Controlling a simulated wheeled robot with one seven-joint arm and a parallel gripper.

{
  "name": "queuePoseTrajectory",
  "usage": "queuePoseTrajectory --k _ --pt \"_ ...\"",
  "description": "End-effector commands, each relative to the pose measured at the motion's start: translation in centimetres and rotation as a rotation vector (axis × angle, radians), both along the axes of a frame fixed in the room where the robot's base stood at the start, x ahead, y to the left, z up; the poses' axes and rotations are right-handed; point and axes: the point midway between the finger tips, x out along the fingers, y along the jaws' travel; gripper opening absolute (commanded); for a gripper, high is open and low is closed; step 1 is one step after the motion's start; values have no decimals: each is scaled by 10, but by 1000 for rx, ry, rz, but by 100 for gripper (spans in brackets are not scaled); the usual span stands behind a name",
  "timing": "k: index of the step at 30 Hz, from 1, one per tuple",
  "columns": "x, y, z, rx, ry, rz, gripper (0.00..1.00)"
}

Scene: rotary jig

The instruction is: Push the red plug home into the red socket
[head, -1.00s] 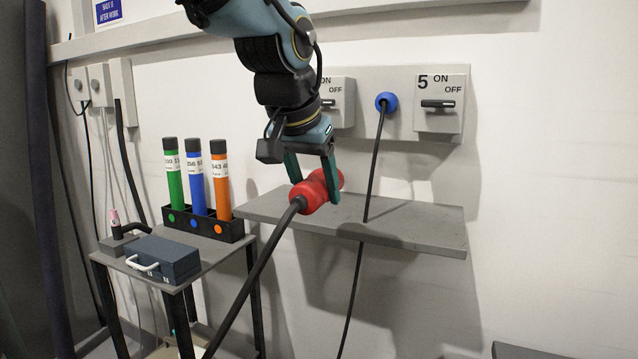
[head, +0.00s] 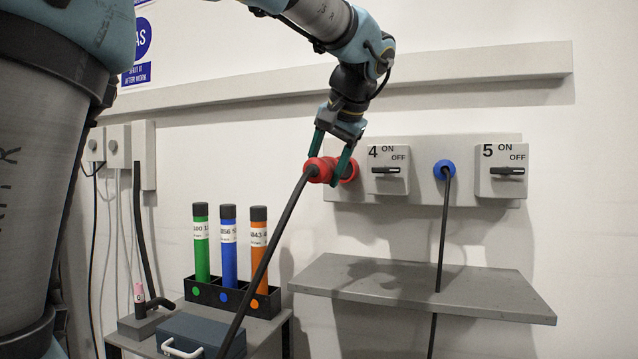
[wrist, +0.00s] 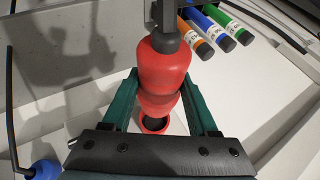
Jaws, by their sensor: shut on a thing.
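The red plug (head: 320,170) is in my gripper (head: 328,163), with its black cable hanging down toward the front. It also shows in the wrist view (wrist: 165,72), between the two green fingers (wrist: 160,88). The red socket (head: 349,171) is on the wall panel, just left of switch 4 and partly hidden by a finger. In the wrist view the socket (wrist: 154,125) shows a red rim and dark opening just beyond the plug's front end. The plug looks close to the socket and a little offset from it; whether they touch I cannot tell.
Switch boxes 4 (head: 388,170) and 5 (head: 506,171) flank a blue plug (head: 444,169) with a hanging cable. A grey shelf (head: 420,285) is below. Green, blue and orange tubes (head: 229,250) stand at lower left beside a grey-blue case (head: 200,335).

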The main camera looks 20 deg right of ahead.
Motion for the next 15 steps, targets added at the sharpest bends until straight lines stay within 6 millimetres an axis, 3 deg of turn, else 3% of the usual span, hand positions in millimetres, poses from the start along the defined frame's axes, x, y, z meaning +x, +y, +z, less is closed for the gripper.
queuePoseTrajectory --k 15 --pt "6 -5 3 1 -2 2 0"
